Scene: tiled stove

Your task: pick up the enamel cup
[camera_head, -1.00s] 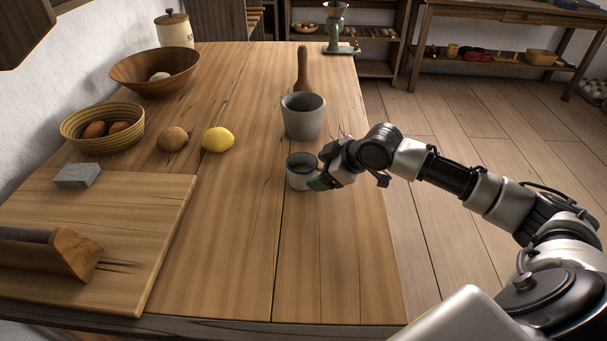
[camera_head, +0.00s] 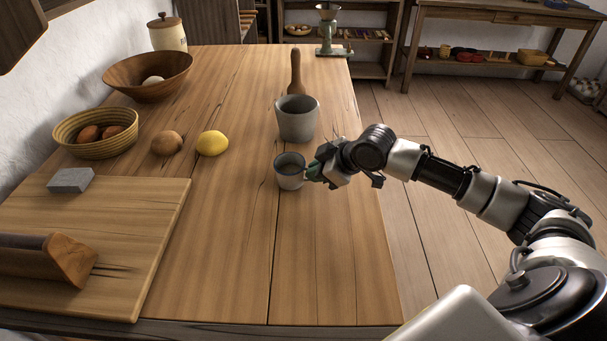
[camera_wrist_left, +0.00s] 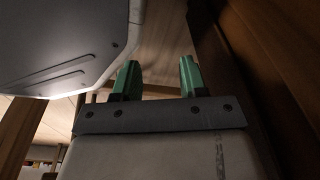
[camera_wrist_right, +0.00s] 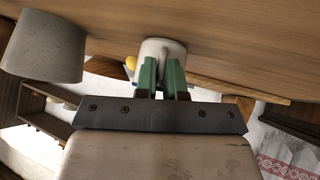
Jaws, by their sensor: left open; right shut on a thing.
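The enamel cup (camera_head: 289,178) is small, pale grey-white with a dark rim, and upright at the right part of the wooden table (camera_head: 235,240). My right gripper (camera_head: 313,172) is at the cup's right side, its fingers shut on the cup's handle side. In the right wrist view the green fingers (camera_wrist_right: 161,75) close in front of the white cup (camera_wrist_right: 163,47) and largely hide the handle. I cannot tell whether the cup's base touches the table. My left gripper (camera_wrist_left: 159,78) is open and empty in the left wrist view, and is outside the head view.
A lemon (camera_head: 212,143), a brown round item (camera_head: 167,143), a basket (camera_head: 95,147) and a cutting board (camera_head: 150,240) are to the left. The table is clear in front of the cup.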

